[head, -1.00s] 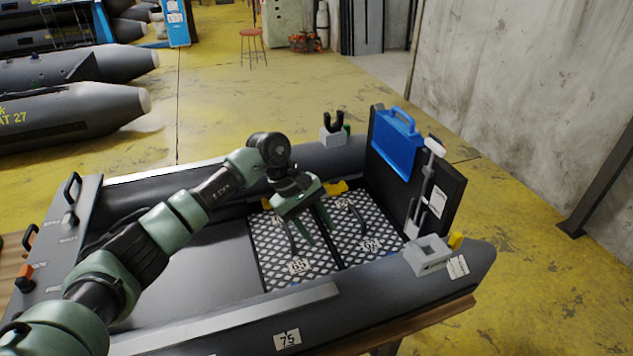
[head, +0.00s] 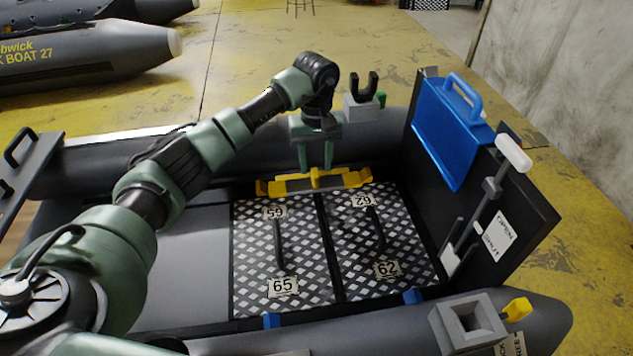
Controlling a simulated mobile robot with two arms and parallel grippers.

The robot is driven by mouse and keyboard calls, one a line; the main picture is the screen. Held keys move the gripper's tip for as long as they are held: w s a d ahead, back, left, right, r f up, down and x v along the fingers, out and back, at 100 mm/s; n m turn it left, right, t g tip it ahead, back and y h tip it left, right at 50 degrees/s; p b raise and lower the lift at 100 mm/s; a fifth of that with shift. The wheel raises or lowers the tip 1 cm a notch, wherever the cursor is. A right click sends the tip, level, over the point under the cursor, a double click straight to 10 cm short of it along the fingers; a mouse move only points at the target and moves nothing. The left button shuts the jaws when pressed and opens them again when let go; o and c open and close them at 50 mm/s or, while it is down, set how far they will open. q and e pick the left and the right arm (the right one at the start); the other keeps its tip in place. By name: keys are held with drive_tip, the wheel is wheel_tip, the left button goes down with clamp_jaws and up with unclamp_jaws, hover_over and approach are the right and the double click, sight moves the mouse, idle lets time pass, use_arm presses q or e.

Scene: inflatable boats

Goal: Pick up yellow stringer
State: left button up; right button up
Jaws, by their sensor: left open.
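The yellow stringer (head: 352,179) lies inside the grey boat, along the inner side of the far tube, behind the patterned floor panels. It is a long bar with a raised yellow piece at its middle. My left gripper (head: 316,166) points down right over that middle piece, with its jaws open. The fingertips are at or just above the yellow piece; I cannot tell whether they touch it. My right gripper is not in view.
Two patterned floor panels (head: 282,245) with handles lie in front of the stringer. A black transom (head: 525,200) with a blue case (head: 450,130) stands to the right. A grey block with a black fork (head: 362,88) sits on the far tube, close right of my wrist.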

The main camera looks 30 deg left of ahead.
sight(315, 173)
use_arm(q)
wheel_tip(315, 173, down, 4)
drive_tip(key=shift+f, duration=0.25)
drive_tip(key=shift+a, duration=0.1)
clamp_jaws()
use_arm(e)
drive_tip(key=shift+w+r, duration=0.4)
use_arm(q)
drive_tip(key=shift+w+r, duration=0.1)
